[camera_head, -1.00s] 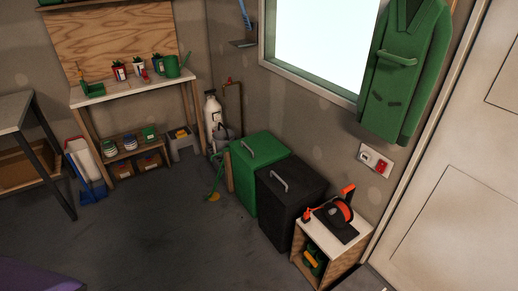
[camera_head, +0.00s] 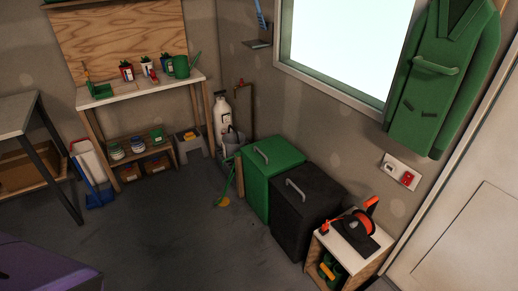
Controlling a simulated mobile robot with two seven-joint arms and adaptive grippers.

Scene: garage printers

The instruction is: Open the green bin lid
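The green bin (camera_head: 257,190) stands on the floor against the wall, right of centre in the head view. Its green lid (camera_head: 279,153) is shut and has a light grey bar handle (camera_head: 261,156) on top. Neither of my grippers shows in the head view, so their state and place cannot be seen.
A black bin (camera_head: 301,212) with its own handle stands close beside the green one. The dark floor (camera_head: 165,225) ahead is clear.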

